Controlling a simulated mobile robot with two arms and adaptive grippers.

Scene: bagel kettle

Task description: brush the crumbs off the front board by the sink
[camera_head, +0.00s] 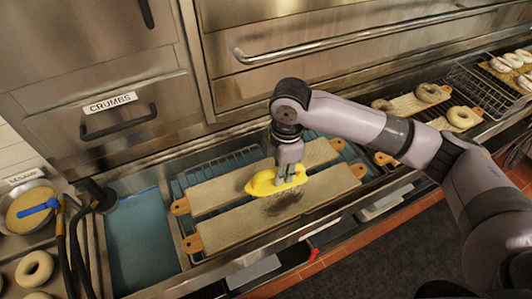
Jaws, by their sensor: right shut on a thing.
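The front board (235,232) is a long pale board with orange ends, lying on a wire rack beside the sink (143,240). A similar back board (216,191) lies behind it. My right gripper (287,181) is shut on a yellow brush (262,184) and holds it over the back edge of the front board, around its middle. A dark speckled patch shows on the board just below the brush. I cannot tell how much of it is crumbs, bristles or shadow, nor whether the brush touches the board. My left gripper is out of view.
A drawer labelled CRUMBS (110,103) with a dark handle is shut behind the sink. Dark hoses (75,240) stand at the sink's left. A sesame bowl (27,208) with a blue-handled tool and several bagels are farther left. More boards with bagels (461,117) lie on racks at right.

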